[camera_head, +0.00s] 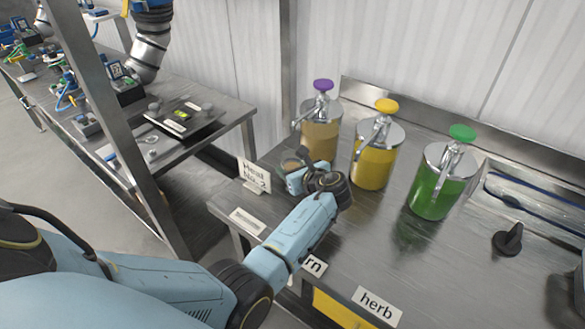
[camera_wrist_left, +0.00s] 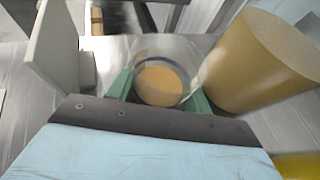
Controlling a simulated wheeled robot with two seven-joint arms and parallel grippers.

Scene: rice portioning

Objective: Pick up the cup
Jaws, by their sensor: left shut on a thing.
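A clear cup (camera_wrist_left: 160,84) with tan-orange contents stands between the green fingers of my left gripper (camera_wrist_left: 163,88) in the left wrist view. The gripper is shut on it. In the head view the cup (camera_head: 290,164) shows only in part, at the gripper (camera_head: 292,176) near the table's left end. The cup is close to the tan dispenser (camera_head: 320,138) with the purple knob, which stands just to its right in the left wrist view. I cannot tell whether the cup touches the table. My right gripper is not in view.
A yellow dispenser (camera_head: 370,165) and a green dispenser (camera_head: 437,190) stand to the right on the metal table (camera_head: 400,255). A white label stand (camera_head: 254,176) is left of the cup. A black knob (camera_head: 509,240) is at the right. A metal post (camera_head: 105,110) rises at the left.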

